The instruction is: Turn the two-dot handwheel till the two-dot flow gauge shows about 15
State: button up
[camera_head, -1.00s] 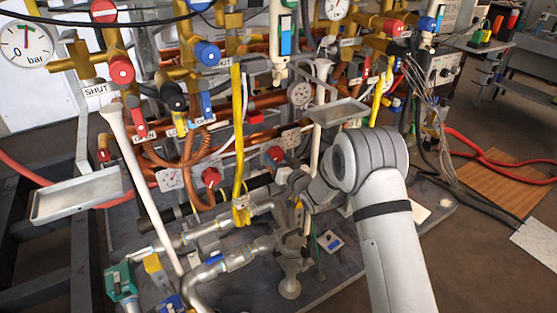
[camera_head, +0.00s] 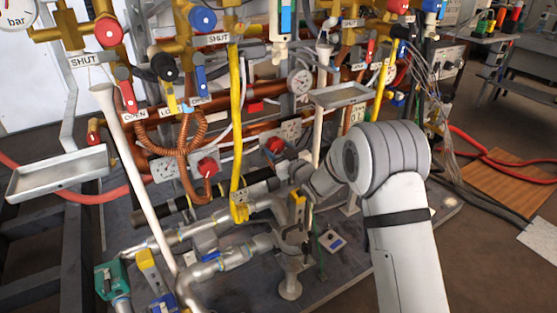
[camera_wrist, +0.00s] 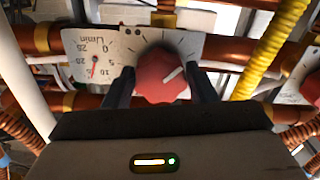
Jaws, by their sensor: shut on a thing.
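In the wrist view a red handwheel (camera_wrist: 161,76) with a white pointer line sits between the two dark fingers of my gripper (camera_wrist: 160,88), which is shut on it. The line points to the picture's upper right. Small dark marks show at the plate's upper left corner. Left of the wheel, a flow gauge (camera_wrist: 95,57) marked L/min appears upside down. Its red needle stands near mid-scale, between about 10 and 15; the exact value is hard to read. In the head view the wheel (camera_head: 274,146) shows beyond my gripper, with the gauge (camera_head: 291,129) beside it.
A yellow hose (camera_head: 237,130) runs down left of the held wheel. Another red handwheel (camera_head: 208,167) is farther left. Copper pipes, valves and a grey tray (camera_head: 340,95) crowd around.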

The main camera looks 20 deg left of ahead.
jog(key=n+b, duration=0.1)
jog(key=b, duration=0.1)
jog(key=n+b, duration=0.1)
jog(key=n, duration=0.1)
jog(key=shift+f+b, duration=0.25)
jog(key=shift+b, duration=0.1)
jog(key=shift+r+n+b, duration=0.15)
jog(key=shift+n+b, duration=0.65)
jog(key=shift+r, duration=0.1)
jog(key=o, duration=1)
jog(key=shift+c, duration=0.2)
jog(key=shift+d, duration=0.1)
jog(key=p+v, duration=0.1)
jog(key=v, duration=0.6)
jog(key=shift+s+d, duration=0.2)
jog(key=shift+d, duration=0.1)
